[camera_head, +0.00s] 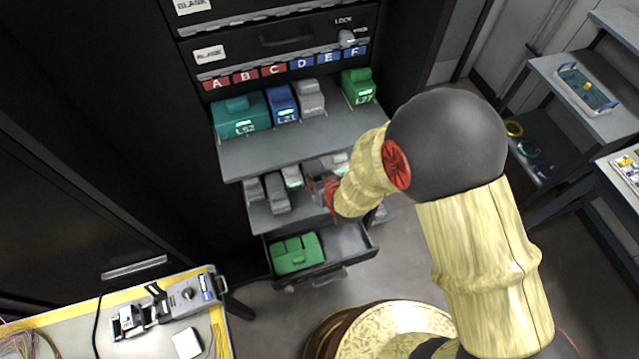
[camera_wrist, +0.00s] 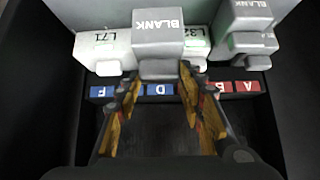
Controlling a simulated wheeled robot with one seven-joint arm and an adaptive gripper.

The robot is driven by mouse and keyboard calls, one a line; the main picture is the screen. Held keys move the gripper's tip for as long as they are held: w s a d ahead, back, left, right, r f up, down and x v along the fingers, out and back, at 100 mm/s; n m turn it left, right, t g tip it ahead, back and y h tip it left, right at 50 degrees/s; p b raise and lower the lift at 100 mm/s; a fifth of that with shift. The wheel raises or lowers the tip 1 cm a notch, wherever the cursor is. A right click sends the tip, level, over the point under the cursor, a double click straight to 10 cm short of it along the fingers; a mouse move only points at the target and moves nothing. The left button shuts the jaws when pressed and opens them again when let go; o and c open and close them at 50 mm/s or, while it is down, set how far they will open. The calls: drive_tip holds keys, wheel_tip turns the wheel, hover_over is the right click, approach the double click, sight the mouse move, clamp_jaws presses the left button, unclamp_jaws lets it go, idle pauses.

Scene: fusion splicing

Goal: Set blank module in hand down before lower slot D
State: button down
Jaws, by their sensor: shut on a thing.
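The grey blank module (camera_wrist: 158,35), marked BLANK, is at the top centre of the wrist view, with its narrow end between the fingertips of my gripper (camera_wrist: 160,75). My gripper is shut on it. The blue D label (camera_wrist: 158,89) of the lower row shows between the fingers, in line with the module. Whether the module touches the shelf cannot be told. In the head view my gripper (camera_head: 325,190) is over the lower shelf (camera_head: 262,218), and my arm hides part of that area.
A light module L71 (camera_wrist: 100,48) and a module L32 (camera_wrist: 196,45) flank the held one closely. Another blank module (camera_wrist: 247,30) stands further right. The upper shelf (camera_head: 240,155) overhangs the lower one. An open drawer (camera_head: 345,245) below holds a green module (camera_head: 295,253).

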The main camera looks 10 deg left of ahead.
drive_tip(key=shift+x, duration=1.35)
drive_tip(key=shift+d+f+b, duration=0.1)
drive_tip(key=shift+f+b, duration=0.4)
drive_tip(key=shift+f, duration=1.1)
drive_tip(key=shift+f, duration=0.15)
drive_tip(key=c, duration=1.1)
unclamp_jaws()
drive_tip(key=shift+c, duration=0.2)
drive_tip(key=shift+s+d+r, duration=0.15)
drive_tip(key=shift+s+r, duration=0.05)
drive_tip(key=shift+r, duration=0.25)
drive_tip(key=p+v, duration=0.2)
drive_tip(key=v, duration=0.9)
